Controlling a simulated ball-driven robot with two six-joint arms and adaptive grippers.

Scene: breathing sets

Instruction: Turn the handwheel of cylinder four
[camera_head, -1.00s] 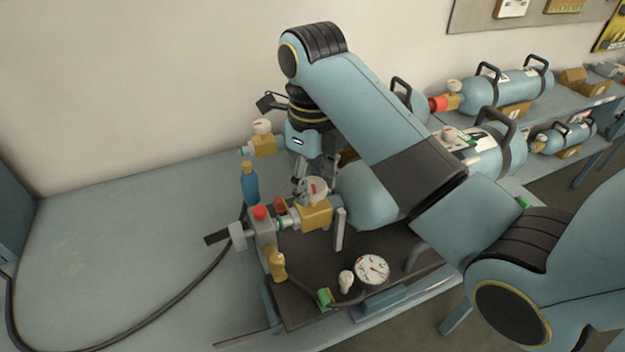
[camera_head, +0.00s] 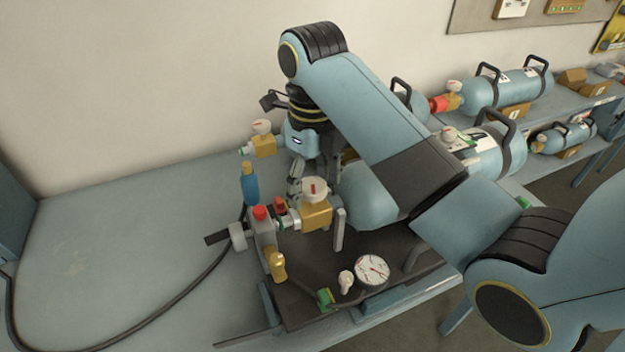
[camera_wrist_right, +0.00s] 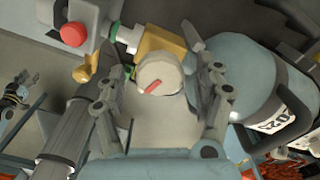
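A pale blue cylinder (camera_head: 370,200) lies on the dark bench stand; its number cannot be read in the head view. At its valve end is a brass block (camera_head: 318,215) with a white handwheel (camera_head: 314,188) bearing a red mark. The handwheel also shows in the right wrist view (camera_wrist_right: 160,78). My right gripper (camera_head: 312,182) points down over the handwheel. In the right wrist view its fingers (camera_wrist_right: 160,105) are spread on either side of the wheel, with gaps visible. A dark, fingered shape (camera_wrist_right: 16,92) at the left edge there may be my left gripper; its opening is unclear.
A connector with a red knob (camera_head: 260,212) joins the valve, beside a blue bottle (camera_head: 249,185). A pressure gauge (camera_head: 372,269) stands in front. Another brass valve (camera_head: 263,146) is behind. More cylinders (camera_head: 505,90) lie on the right bench. The bench's left side is mostly clear.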

